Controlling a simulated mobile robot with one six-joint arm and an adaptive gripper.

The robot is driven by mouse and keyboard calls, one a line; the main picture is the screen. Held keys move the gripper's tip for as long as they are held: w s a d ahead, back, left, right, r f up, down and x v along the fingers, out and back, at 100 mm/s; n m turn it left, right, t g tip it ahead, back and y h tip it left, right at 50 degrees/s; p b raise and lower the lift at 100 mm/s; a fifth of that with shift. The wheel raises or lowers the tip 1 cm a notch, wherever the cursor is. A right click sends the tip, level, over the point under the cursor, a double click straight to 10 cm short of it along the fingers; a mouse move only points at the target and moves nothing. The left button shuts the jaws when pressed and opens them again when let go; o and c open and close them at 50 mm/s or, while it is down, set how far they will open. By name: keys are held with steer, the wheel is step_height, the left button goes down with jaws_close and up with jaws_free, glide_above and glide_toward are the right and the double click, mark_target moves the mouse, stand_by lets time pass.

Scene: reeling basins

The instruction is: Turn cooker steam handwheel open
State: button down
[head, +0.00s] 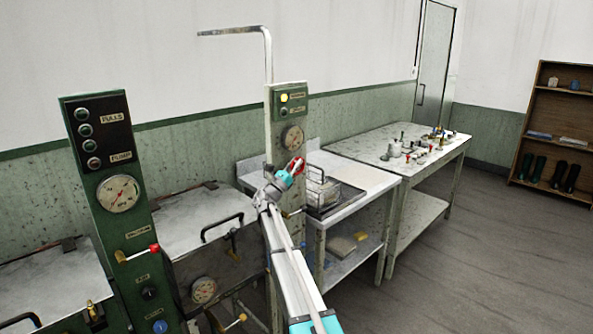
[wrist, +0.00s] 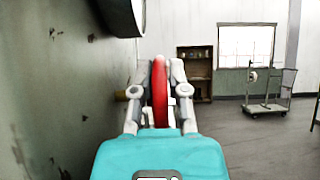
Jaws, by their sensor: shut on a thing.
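The red handwheel (head: 299,165) stands out from the narrow green cooker post (head: 288,112), below its round gauge (head: 292,138). In the wrist view the handwheel (wrist: 160,98) shows edge-on as a red upright rim between the two grey fingers. My gripper (head: 292,172) is shut on that rim, one finger on each side; it also shows in the wrist view (wrist: 159,72). The wheel's hub and far side are mostly hidden, and I cannot tell how far it is turned.
A wire basket (head: 322,188) stands on the bench just right of my gripper. A table (head: 365,146) with several small parts is farther right. A taller panel with a gauge (head: 118,193) stands at left beside metal basins (head: 203,222).

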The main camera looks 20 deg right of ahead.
steer(key=shift+w+a+h, duration=0.1)
steer(key=shift+h, duration=0.2)
steer(key=c, duration=0.6)
jaws_free()
steer(key=shift+c, duration=0.2)
